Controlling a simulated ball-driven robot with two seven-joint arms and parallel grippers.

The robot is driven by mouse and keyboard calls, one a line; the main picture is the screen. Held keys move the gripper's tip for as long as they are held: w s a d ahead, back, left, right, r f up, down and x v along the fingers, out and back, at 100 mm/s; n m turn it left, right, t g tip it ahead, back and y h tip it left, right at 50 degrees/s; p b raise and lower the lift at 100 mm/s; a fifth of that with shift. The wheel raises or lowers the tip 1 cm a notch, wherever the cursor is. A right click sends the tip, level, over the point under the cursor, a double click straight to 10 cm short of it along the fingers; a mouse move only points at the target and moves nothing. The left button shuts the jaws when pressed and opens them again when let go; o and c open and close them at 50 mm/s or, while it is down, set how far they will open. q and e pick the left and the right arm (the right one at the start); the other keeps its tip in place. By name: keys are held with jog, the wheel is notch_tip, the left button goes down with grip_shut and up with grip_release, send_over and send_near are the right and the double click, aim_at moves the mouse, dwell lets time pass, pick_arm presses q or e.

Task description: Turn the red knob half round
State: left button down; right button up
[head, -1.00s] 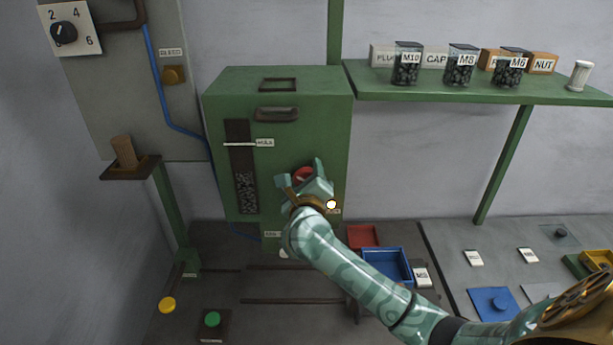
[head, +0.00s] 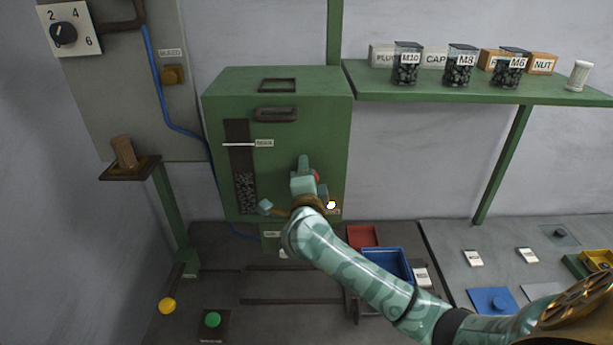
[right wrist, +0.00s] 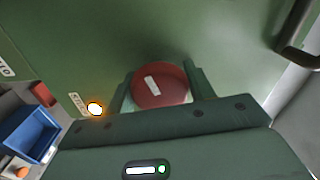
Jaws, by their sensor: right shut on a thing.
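The red knob (right wrist: 150,92) is a round disc with a white mark on the front of the green hopper cabinet (head: 310,95). In the right wrist view it sits between the two fingers of my right gripper (right wrist: 158,86), which is shut on it. The mark runs slightly slanted in that view. In the head view only a small red part of the knob (head: 316,175) shows past my right gripper (head: 308,176). My left gripper is not in view.
A lit round lamp (head: 331,205) sits beside the knob on the cabinet. A red tray (head: 362,237) and a blue bin (head: 388,262) stand below to the right. A green shelf (head: 480,88) with jars is at the upper right. A handle (head: 276,114) juts out above.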

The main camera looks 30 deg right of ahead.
jog(key=n, duration=0.6)
jog(key=shift+f, duration=0.1)
jog(key=n, duration=0.4)
jog(key=shift+a+n, duration=0.1)
jog(key=shift+n, duration=0.2)
jog(key=shift+f+n, duration=0.1)
jog(key=shift+n, duration=1.1)
jog(key=o, duration=0.9)
jog(key=shift+s+a, duration=0.1)
jog(key=b+v, duration=0.2)
jog(key=v, duration=1.4)
jog(key=shift+s, duration=0.15)
